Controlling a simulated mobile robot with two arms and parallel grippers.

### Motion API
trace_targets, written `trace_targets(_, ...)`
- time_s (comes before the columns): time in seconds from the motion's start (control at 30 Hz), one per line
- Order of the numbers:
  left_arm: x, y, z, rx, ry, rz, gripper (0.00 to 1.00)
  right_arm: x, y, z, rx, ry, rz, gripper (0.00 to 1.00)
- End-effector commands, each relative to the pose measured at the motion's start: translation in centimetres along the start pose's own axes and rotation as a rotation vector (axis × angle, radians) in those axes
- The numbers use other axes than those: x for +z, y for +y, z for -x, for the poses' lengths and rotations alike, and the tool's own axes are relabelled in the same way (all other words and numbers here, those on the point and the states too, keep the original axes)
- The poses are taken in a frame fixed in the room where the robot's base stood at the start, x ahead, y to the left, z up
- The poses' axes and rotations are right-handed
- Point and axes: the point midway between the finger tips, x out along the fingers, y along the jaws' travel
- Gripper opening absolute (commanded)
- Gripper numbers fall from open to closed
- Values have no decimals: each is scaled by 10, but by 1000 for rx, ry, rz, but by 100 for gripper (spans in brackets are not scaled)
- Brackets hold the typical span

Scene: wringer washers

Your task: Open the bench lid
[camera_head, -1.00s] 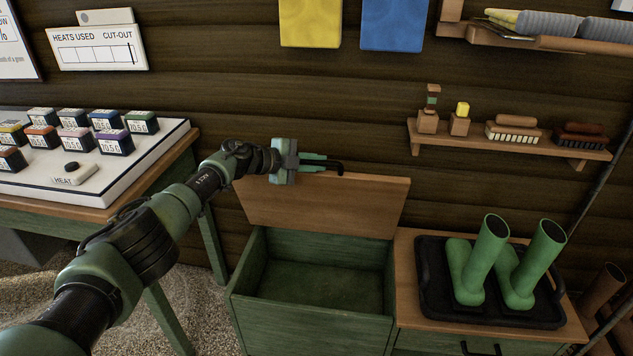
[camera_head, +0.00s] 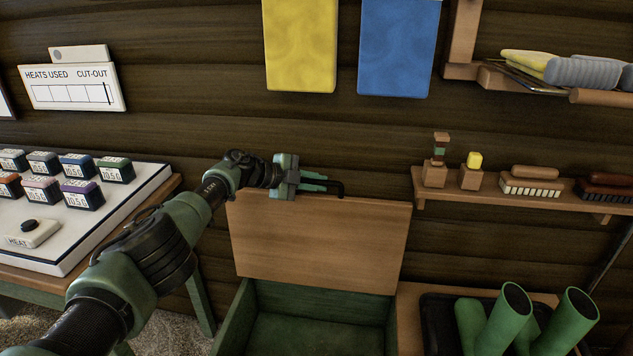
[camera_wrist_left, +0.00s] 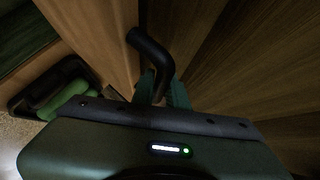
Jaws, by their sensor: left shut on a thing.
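The wooden bench lid (camera_head: 318,240) stands raised, near upright, at the back of the green bench box (camera_head: 235,318). The open box below it shows a green inside. My left gripper (camera_head: 322,184) is at the lid's upper edge, shut on the dark bent lid handle (camera_head: 341,189). In the left wrist view the handle (camera_wrist_left: 150,50) runs down between the fingers, whose tips are partly hidden behind it. My right gripper is not in view.
Green boots (camera_head: 505,320) stand in a black tray (camera_head: 437,325) on the bench top to the right. A wall shelf (camera_head: 520,201) with brushes is above them. A table with a white panel (camera_head: 130,205) is at the left. Yellow and blue boards hang above the lid.

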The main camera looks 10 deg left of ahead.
Motion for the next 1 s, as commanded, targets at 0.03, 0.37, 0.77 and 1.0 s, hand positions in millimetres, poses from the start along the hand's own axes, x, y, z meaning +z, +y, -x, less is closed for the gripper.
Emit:
trace_targets(0.03, 1, -5, 1, -12, -7, 0, 0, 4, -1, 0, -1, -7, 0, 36)
trace_targets(0.37, 1, -8, 2, -17, -8, -1, 26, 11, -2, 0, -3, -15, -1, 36)
trace_targets(0.77, 1, -4, 1, -10, -5, -1, 36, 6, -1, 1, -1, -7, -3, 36)
trace_targets(1.0, 1, -3, 1, -8, -6, -1, 36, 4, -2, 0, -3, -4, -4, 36)
